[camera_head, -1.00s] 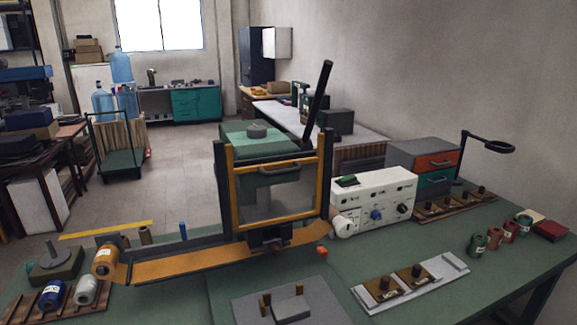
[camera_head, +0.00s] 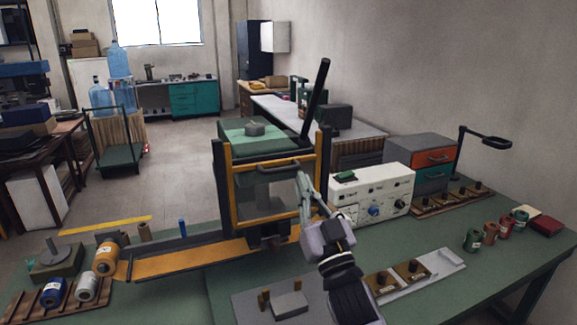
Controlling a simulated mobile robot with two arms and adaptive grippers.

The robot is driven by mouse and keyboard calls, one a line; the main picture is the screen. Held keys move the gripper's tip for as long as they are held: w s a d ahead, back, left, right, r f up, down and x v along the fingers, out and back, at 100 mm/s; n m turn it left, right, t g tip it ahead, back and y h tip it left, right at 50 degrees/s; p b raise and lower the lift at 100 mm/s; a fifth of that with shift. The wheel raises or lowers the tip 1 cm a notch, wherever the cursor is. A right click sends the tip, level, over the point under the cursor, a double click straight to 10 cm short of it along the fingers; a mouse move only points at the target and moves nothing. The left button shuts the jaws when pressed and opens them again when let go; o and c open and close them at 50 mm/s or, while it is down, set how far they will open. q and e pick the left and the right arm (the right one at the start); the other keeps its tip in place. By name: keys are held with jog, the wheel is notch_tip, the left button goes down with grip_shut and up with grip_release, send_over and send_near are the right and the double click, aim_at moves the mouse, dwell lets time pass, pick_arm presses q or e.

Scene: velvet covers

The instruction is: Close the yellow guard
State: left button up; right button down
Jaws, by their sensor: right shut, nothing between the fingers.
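The yellow guard (camera_head: 235,199) is a yellow-framed clear panel on the front of the dark press in the middle of the bench. Its grey bar handle (camera_head: 281,166) runs along the upper part of the frame. My right gripper (camera_head: 302,178) is shut and empty, in front of the guard's right side, with its tips near the right end of the handle. I cannot tell whether they touch it. The gripper hides part of the guard's right side and lower right corner. My left gripper is not in view.
A white control box (camera_head: 375,192) stands right of the press. A black lever (camera_head: 316,95) rises behind the guard. An orange velvet strip (camera_head: 185,262) runs left from the press. A grey plate (camera_head: 250,306) and a white tray (camera_head: 440,270) lie in front.

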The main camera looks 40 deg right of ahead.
jog(key=p+x, duration=0.4)
jog(key=x, duration=0.5)
jog(key=shift+w+d+f+p, duration=0.1)
jog(key=shift+w+f+p, duration=0.15)
jog(key=shift+f, duration=0.8)
jog(key=shift+w+d+f+p, duration=0.15)
jog(key=shift+w+f, duration=0.15)
jog(key=shift+f, duration=0.7)
notch_tip(320, 180, down, 20)
jog(key=b, duration=1.5)
jog(key=shift+a, duration=0.1)
